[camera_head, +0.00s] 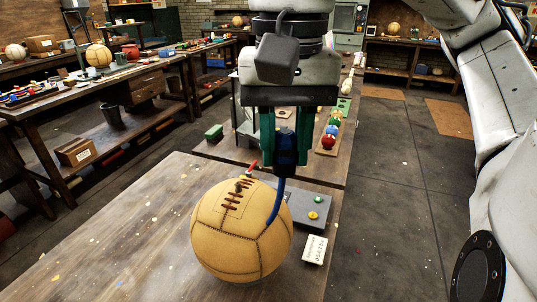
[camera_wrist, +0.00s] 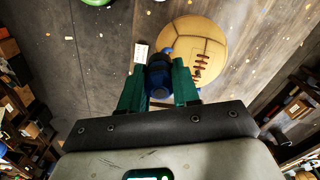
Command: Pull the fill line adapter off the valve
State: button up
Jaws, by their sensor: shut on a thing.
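A tan leather ball (camera_head: 240,235) with brown lacing sits on the wooden workbench (camera_head: 120,240); the ball also shows in the wrist view (camera_wrist: 208,48). My gripper (camera_head: 285,160) hangs above the ball's upper right with its green fingers shut on the dark blue and black adapter (camera_head: 287,145). In the wrist view my gripper (camera_wrist: 159,78) has the blue adapter (camera_wrist: 157,82) between its fingers, beside the ball. A blue hose (camera_head: 276,205) curves from the adapter down to the ball's right side. I cannot tell whether its lower end is joined to the valve, which is not clearly visible.
A grey box (camera_head: 308,208) with yellow and green buttons and a white label card (camera_head: 314,249) lie right of the ball. A red-tipped item (camera_head: 252,167) lies behind it. Small colored items (camera_head: 329,138) line the bench beyond. The bench's left part is clear.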

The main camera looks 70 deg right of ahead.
jog(key=shift+s+a, duration=0.1)
jog(key=shift+s, duration=0.1)
jog(key=shift+s+a+b, duration=0.1)
jog(key=shift+s+b, duration=0.1)
jog(key=shift+b, duration=0.1)
notch_tip(320, 180, down, 7)
jog(key=b, duration=0.7)
jog(key=shift+f, duration=0.2)
dwell(0.9)
dwell(0.5)
